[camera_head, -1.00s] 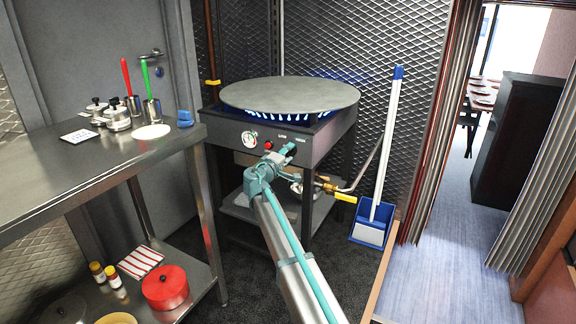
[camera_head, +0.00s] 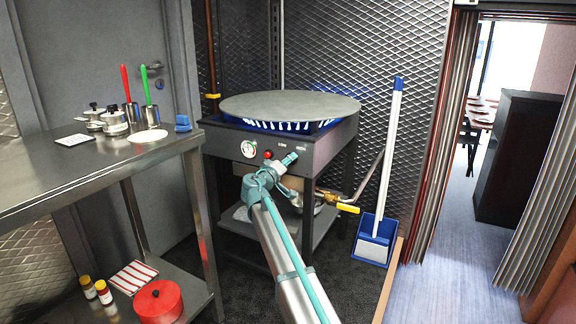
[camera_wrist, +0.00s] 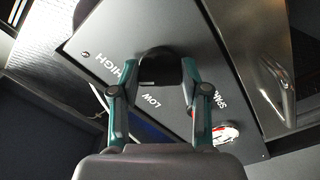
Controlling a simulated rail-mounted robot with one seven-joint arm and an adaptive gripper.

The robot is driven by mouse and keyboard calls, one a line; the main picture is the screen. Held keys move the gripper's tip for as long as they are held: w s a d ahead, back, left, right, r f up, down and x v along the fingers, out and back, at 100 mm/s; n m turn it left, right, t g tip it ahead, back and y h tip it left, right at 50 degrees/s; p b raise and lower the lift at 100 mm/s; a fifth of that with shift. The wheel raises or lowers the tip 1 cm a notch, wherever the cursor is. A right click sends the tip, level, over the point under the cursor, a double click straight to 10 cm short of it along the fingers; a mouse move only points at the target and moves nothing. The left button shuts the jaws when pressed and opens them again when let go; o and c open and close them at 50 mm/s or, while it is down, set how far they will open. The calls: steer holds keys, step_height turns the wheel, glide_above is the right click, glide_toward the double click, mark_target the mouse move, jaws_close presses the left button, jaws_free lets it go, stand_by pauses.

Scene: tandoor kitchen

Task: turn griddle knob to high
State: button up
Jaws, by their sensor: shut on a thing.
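The griddle is a round grey plate (camera_head: 290,104) on a dark burner stand (camera_head: 325,140), with bright blue-white flames (camera_head: 275,126) under its rim. In the wrist view, the black griddle knob (camera_wrist: 160,66) sits on the dark front panel (camera_wrist: 205,55), near the printed words HIGH and LOW. My gripper (camera_wrist: 160,76) has a teal finger on each side of the knob and is shut on it. In the head view, my gripper (camera_head: 284,163) is at the panel's front and hides the knob. The knob's pointer mark cannot be made out.
A gauge (camera_head: 249,149) and red button (camera_head: 267,155) are left of my gripper. A yellow-handled gas valve (camera_head: 347,208) is below right. A steel table (camera_head: 110,165) stands left. A blue dustpan (camera_head: 375,240) with a white-handled broom stands right.

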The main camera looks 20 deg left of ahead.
steer(key=o, duration=1.1)
steer(key=shift+o, duration=0.2)
steer(key=s+a, duration=0.1)
steer(key=s, duration=1.1)
steer(key=shift+a, duration=0.15)
